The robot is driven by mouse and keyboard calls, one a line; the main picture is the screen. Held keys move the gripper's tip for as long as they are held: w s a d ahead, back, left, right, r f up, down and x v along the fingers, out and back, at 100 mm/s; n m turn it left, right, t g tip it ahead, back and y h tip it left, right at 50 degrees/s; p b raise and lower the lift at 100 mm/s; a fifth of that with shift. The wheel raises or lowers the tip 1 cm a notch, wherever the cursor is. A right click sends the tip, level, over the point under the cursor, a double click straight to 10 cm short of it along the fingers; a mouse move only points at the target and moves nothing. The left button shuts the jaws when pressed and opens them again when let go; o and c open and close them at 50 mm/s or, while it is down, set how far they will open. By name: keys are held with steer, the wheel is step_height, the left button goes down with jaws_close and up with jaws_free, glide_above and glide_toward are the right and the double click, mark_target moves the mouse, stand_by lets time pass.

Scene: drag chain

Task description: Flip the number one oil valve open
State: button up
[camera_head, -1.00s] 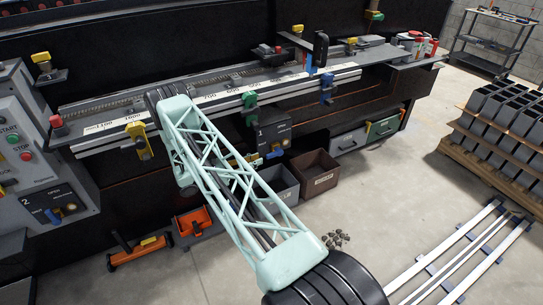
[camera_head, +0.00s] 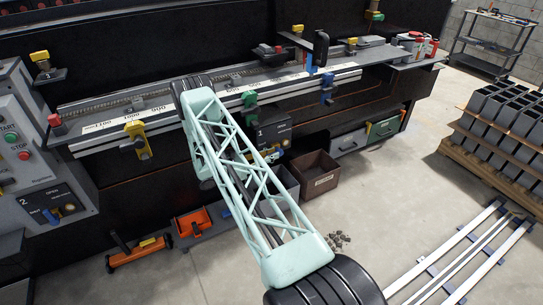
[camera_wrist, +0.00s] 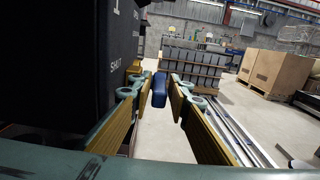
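The number one valve panel (camera_head: 275,133) is a dark box under the front of the bench, partly covered by my arm in the head view. In the wrist view the dark panel (camera_wrist: 82,55) with the word SHUT fills the left side. The blue handle (camera_wrist: 159,90) stands ahead between the fingertips of my gripper (camera_wrist: 157,98). The gripper is open, with a gap on both sides of the handle. In the head view my arm hides most of the gripper.
A second valve panel, marked 2 (camera_head: 55,205), is at the left on the grey control box. Brown (camera_head: 314,174) and grey bins stand on the floor below the bench. Rails and stacked crates (camera_head: 505,125) are at right.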

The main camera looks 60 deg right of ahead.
steer(key=shift+c, duration=0.4)
jaws_close()
